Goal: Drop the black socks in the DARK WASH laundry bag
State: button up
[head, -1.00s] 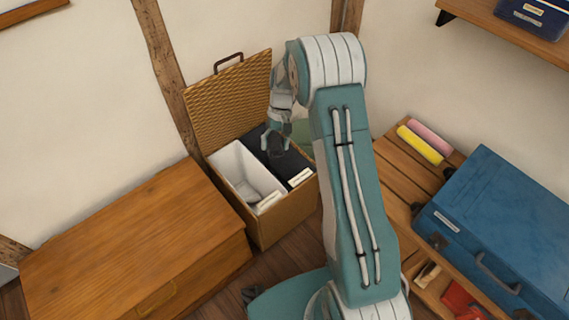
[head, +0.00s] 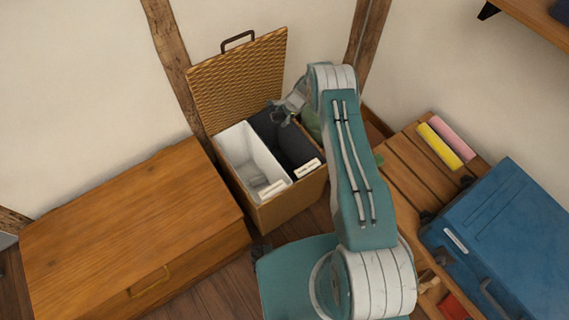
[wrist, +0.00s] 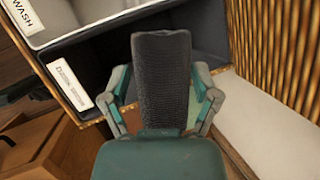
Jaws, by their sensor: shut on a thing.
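A wicker hamper (head: 243,88) with its lid up holds two bags side by side. The white bag (head: 237,145) is on the left. The dark bag (head: 293,143) is on the right, with a white label (head: 306,169) on its front rim; in the wrist view that label (wrist: 70,86) starts with a D, the rest too blurred. My gripper (head: 282,116) is at the back end of the dark bag. In the wrist view it is shut on the black socks (wrist: 163,75), a dark ribbed bundle standing out between the fingers. The socks blend into the dark bag in the head view.
A wooden chest (head: 120,225) stands left of the hamper. On the right, a slatted bench (head: 400,165) holds yellow and pink rolls (head: 440,146) and a blue case (head: 505,240). Walls and timber posts close in behind the hamper.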

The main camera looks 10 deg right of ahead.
notch_tip(320, 180, down, 12)
jog(key=w+d+m+t+h, duration=0.1)
jog(key=m, duration=0.3)
jog(key=shift+w+d+f+m+t, duration=0.2)
jog(key=shift+w+d+m+t, duration=0.05)
jog(key=shift+w+m+t, duration=0.15)
jog(key=o, duration=1)
jog(key=v, duration=1.2)
jog(key=shift+a, duration=0.1)
